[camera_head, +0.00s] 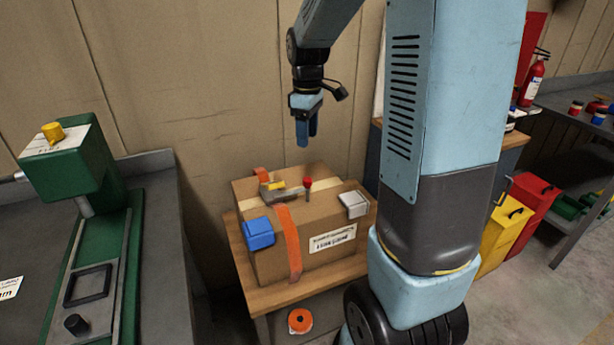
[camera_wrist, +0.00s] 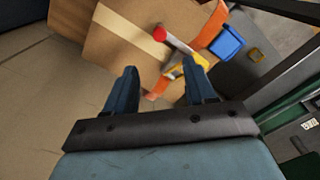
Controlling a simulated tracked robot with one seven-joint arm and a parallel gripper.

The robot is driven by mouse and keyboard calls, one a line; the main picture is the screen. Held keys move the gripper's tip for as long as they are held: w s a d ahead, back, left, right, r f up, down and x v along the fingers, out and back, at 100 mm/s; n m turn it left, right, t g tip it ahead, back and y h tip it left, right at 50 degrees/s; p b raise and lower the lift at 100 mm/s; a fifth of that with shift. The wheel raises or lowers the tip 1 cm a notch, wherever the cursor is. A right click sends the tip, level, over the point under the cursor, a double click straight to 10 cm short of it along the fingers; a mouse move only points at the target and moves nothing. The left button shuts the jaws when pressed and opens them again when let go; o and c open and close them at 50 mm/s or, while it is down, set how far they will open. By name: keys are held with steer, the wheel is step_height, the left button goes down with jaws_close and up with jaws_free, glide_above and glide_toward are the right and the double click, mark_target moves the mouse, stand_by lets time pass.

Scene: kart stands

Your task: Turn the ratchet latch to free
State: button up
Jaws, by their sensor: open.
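The ratchet latch (camera_head: 283,192) sits on top of a cardboard box (camera_head: 270,260), on an orange strap (camera_head: 289,240). It has a grey lever, a yellow part (camera_head: 275,186) and a red knob (camera_head: 307,182) standing up. My gripper (camera_head: 306,140) hangs above the box, pointing down, clear of the latch. Its two fingers are apart and empty in the wrist view (camera_wrist: 163,82).
A blue piece (camera_head: 258,233) is at the box's front left edge and a white-grey piece (camera_head: 353,204) at its right. The box stands on a wooden-topped stand (camera_head: 262,298), with an orange roll (camera_head: 300,320) below. A green machine (camera_head: 75,165) stands left on a grey bench.

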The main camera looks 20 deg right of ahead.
mark_target(307, 179)
step_height(307, 179, down, 14)
steer(key=shift+r, duration=0.1)
stand_by(0.5)
jaws_close()
stand_by(0.6)
